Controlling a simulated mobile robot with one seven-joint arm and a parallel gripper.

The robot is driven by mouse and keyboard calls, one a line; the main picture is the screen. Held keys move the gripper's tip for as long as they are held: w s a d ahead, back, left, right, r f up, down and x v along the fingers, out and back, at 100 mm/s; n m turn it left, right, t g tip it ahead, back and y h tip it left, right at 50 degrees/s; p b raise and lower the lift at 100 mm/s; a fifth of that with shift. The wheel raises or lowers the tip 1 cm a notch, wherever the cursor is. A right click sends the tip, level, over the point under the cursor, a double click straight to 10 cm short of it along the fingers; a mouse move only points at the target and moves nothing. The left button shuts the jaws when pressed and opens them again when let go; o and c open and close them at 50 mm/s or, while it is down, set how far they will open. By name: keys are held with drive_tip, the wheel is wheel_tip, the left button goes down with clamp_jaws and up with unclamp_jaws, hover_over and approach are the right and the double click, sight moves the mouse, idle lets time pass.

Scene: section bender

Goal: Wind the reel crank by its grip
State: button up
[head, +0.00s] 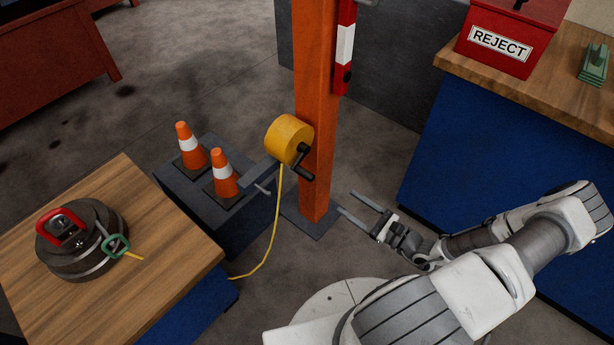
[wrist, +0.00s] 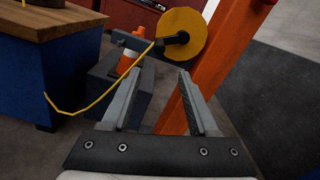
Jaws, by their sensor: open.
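The yellow reel (head: 289,138) is mounted on the orange post (head: 315,110); it also shows in the wrist view (wrist: 188,30), beyond the fingers. Its black crank (head: 301,152) faces my side, and the dark grip (head: 302,172) sticks out at the crank's lower end. My gripper (head: 346,202) is open and empty. It is right of the post and lower in the picture than the grip, clear of it. In the wrist view my two fingers (wrist: 160,72) stand apart with nothing between them, pointing toward the post and reel.
A yellow line (head: 272,240) hangs from the reel toward the left wooden table (head: 170,250), which bears a round dark weight (head: 82,258). Two cones (head: 190,146) stand on a grey box (head: 242,215). A blue bench (head: 450,150) with a red reject box (head: 512,40) is at right.

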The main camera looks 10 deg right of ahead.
sight(313, 180)
drive_tip(key=b+x, duration=0.3)
drive_tip(key=x, duration=1.3)
drive_tip(key=shift+a, duration=0.1)
clamp_jaws()
drive_tip(key=shift+f, duration=0.1)
idle(0.6)
